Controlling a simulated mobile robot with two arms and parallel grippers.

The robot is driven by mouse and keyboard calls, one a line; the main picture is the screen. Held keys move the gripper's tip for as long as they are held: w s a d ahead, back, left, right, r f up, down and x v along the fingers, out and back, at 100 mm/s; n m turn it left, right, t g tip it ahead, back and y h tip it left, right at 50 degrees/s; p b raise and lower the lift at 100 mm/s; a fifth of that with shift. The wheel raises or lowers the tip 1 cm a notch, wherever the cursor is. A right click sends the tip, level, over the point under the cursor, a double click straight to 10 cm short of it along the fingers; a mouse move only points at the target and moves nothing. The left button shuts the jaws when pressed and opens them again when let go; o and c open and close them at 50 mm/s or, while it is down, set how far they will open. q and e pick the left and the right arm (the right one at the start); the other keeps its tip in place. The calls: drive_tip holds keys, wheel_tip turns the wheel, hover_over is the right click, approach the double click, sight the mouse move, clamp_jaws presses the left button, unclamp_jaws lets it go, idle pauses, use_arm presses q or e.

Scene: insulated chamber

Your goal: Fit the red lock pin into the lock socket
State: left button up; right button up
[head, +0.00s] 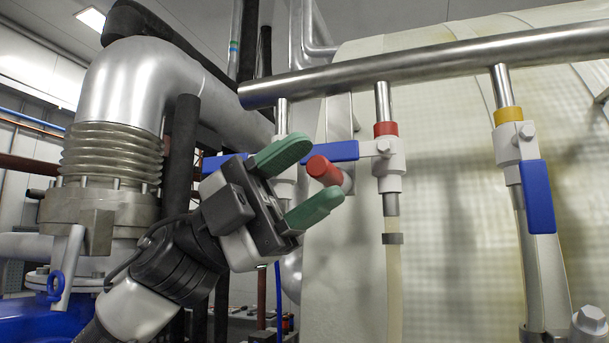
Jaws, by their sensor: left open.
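A short red cylinder (322,168), which looks like the red lock pin, has a pale grey part at its right end. My left gripper (323,172) comes in from the lower left with its green-padded fingers spread. The red cylinder shows between the fingertips, with a visible gap to the fingers. I cannot tell whether the cylinder is in line with the fingers in depth or behind them. I cannot make out the lock socket for certain. My right gripper does not show.
A steel pipe (440,64) crosses above. A red-banded valve (388,160) has a blue handle (343,151) close behind my upper finger. A yellow-banded valve (514,143) with a blue handle hangs further right. A large silver elbow pipe (130,85) stands left.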

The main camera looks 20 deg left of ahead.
use_arm(q)
drive_tip(key=b+v, duration=0.4)
drive_tip(key=v, duration=0.6)
drive_tip(key=shift+a+f+b, duration=0.2)
drive_tip(key=shift+a+b, duration=0.1)
drive_tip(key=shift+a, duration=0.1)
